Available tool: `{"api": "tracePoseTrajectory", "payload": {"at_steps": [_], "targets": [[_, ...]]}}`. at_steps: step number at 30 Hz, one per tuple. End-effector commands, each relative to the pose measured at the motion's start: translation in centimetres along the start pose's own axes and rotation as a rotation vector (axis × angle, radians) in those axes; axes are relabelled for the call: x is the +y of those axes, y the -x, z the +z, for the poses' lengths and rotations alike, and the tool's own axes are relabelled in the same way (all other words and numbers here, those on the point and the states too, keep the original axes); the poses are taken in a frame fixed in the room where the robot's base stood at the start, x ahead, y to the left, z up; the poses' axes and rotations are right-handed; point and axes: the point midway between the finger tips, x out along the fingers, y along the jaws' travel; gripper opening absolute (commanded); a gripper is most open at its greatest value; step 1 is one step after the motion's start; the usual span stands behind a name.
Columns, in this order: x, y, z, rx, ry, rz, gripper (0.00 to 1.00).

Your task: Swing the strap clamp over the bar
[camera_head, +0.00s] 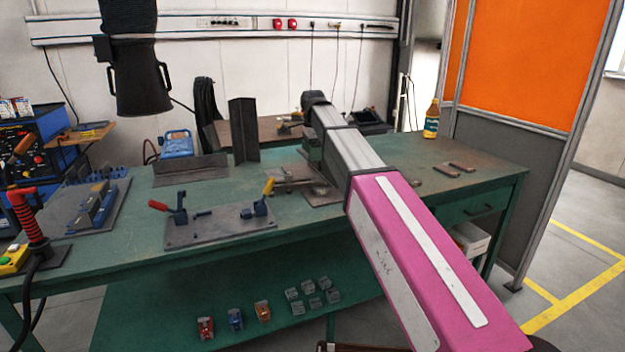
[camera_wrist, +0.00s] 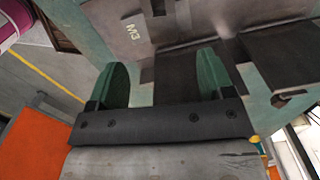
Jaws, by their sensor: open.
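My gripper (camera_wrist: 162,85) shows in the wrist view with its two green-padded fingers apart. Between and beyond the fingers is a dark flat metal piece (camera_wrist: 185,70), which may be the strap clamp; I cannot tell whether a finger touches it. A grey-brown steel plate marked M3 (camera_wrist: 140,28) lies beyond, with dark bar-like pieces across it. In the head view, a low metal fixture with a flat bar (camera_head: 290,182) sits on the green bench just left of my arm. My arm hides part of this fixture and my gripper there. Strap and bar cannot be clearly told apart.
The green bench (camera_head: 120,222) carries a plate with red- and yellow-handled toggle clamps (camera_head: 220,222) in front. An upright angle steel (camera_head: 243,130) stands behind. Two small bars (camera_head: 447,171) and a bottle (camera_head: 431,120) are at right. The bench's front right is clear.

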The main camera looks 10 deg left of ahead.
Motion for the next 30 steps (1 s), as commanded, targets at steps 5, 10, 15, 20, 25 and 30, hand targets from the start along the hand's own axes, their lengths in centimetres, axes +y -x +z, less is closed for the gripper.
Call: {"api": "tracePoseTrajectory", "payload": {"at_steps": [5, 10, 15, 20, 25, 30], "targets": [[-0.2, -0.7, 0.1, -0.001, -0.036, 0.01, 0.74], [0.0, -3.1, 0.1, -0.001, -0.034, 0.01, 0.74], [0.0, -6.1, 0.1, -0.001, -0.033, 0.01, 0.74], [0.0, -8.6, 0.1, -0.001, -0.032, 0.009, 0.74], [-0.1, -10.2, 0.1, -0.001, -0.032, 0.008, 0.74], [-0.1, -10.8, 0.1, -0.001, -0.032, 0.007, 0.74]]}}
